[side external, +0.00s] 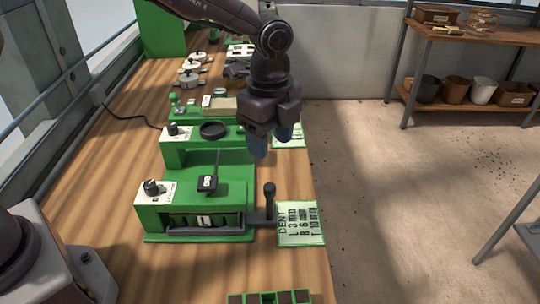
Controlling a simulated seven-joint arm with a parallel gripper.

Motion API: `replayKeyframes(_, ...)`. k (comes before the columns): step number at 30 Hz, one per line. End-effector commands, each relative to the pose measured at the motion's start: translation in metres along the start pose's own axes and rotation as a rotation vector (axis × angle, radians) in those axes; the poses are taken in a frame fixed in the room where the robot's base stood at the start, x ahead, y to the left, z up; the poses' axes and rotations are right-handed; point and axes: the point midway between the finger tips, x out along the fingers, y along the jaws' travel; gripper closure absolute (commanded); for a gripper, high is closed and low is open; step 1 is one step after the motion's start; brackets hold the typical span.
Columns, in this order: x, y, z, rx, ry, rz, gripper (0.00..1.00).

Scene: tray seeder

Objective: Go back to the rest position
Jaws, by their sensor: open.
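My gripper (272,146) hangs from the dark arm at the upper middle of the side external view, pointing down with its bluish fingers. It is open, and no object shows in it. It is above the right edge of the bench, beyond the front of the green seeder machine (207,192). The seeder has a dark knob (153,187), a dark upright lever (269,199) at its right, and a black part with a white mark (208,183) on top. My gripper appears apart from the lever.
A printed card (300,223) lies by the lever. A green seed tray (268,297) is at the bottom edge. A shelf (490,35) with pots is right; floor between is clear.

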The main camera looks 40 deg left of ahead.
Motion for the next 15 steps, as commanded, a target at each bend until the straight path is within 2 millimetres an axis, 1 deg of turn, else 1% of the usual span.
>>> replayKeyframes(4,-0.0062,0.0000,0.0000,0.000,0.000,0.000,0.48)
replayKeyframes(12,-0.0062,0.0000,0.0000,-0.002,0.000,0.000,0.48)
replayKeyframes(15,-0.0061,-0.0002,0.0000,-0.038,0.001,-0.001,0.48)
